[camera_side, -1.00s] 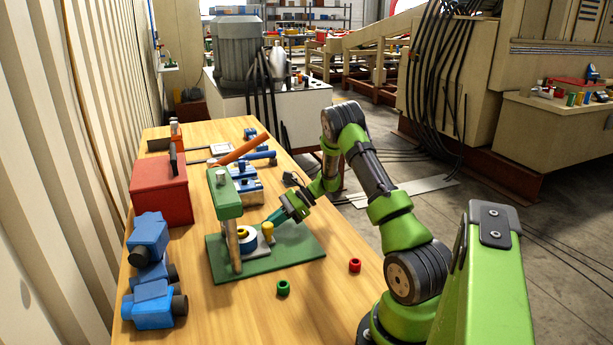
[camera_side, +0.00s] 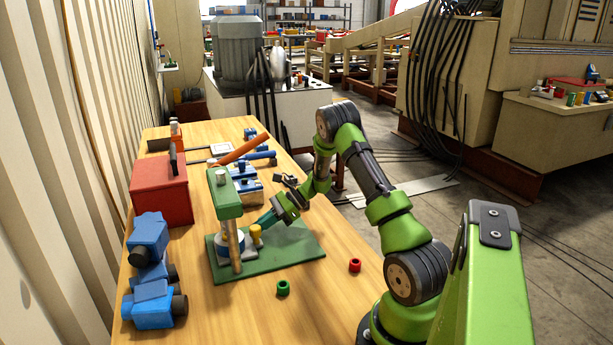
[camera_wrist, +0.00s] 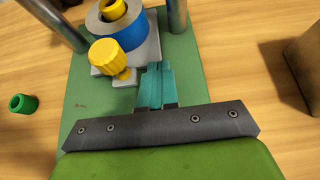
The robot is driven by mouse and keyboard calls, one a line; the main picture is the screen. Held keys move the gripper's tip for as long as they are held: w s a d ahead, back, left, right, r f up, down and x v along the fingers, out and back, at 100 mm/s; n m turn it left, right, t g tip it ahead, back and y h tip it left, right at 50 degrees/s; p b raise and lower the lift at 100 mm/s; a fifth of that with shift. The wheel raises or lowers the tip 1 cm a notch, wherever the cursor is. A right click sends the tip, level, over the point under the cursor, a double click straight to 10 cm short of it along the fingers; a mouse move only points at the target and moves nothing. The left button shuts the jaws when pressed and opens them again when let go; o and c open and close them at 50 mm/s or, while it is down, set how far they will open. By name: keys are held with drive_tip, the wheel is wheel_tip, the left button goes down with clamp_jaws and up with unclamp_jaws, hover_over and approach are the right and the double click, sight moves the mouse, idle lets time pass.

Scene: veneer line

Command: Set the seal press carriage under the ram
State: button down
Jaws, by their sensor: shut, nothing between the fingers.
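The seal press has a green base plate (camera_side: 290,250), upright posts and a green head (camera_side: 226,198). The grey carriage (camera_wrist: 150,45) carries a blue ring with a grey top (camera_wrist: 126,36), a yellow centre piece (camera_wrist: 113,9) and a yellow knob (camera_wrist: 108,57). In the side view the ring (camera_side: 222,243) is below the head, partly hidden by the front post; the knob (camera_side: 255,232) is on its right. Exact alignment with the ram cannot be told. My gripper (camera_wrist: 156,72) is shut and empty, its teal tips at the carriage's near edge, seemingly touching it.
Blue fixtures (camera_side: 152,270) and a red box (camera_side: 160,190) stand left. A post (camera_wrist: 178,15) rises close beyond my fingertips.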

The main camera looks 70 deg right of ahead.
drive_tip(key=v, duration=0.4)
drive_tip(key=f+v, duration=0.1)
drive_tip(key=v, duration=0.7)
drive_tip(key=shift+s+d+f, duration=0.15)
drive_tip(key=shift+s+d, duration=0.1)
drive_tip(key=shift+d, duration=0.05)
drive_tip(key=shift+s+d+f, duration=0.15)
drive_tip(key=shift+s, duration=0.05)
drive_tip(key=shift+s+a+f+n+g+h, duration=0.15)
drive_tip(key=shift+s+a+f+n+g, duration=0.2)
drive_tip(key=shift+s+a+f+g, duration=0.15)
drive_tip(key=shift+s+a+f+n+g+h, duration=0.15)
drive_tip(key=shift+s+a+f+n+g, duration=0.25)
drive_tip(key=shift+s, duration=0.2)
drive_tip(key=s+a+r+n+h, duration=0.2)
drive_tip(key=a+r+n, duration=0.5)
drive_tip(key=a, duration=0.3)
drive_tip(key=s+a+r+n+h, duration=0.2)
drive_tip(key=a+r+n, duration=0.4)
drive_tip(key=a, duration=0.5)
drive_tip(key=s+a+r+n+h, duration=0.1)
drive_tip(key=s+a+r+n, duration=0.3)
drive_tip(key=a+r+n, duration=0.3)
drive_tip(key=a+n, duration=0.1)
drive_tip(key=a, duration=0.3)
drive_tip(key=shift+r+t+h, duration=0.3)
drive_tip(key=shift+h, duration=0.1)
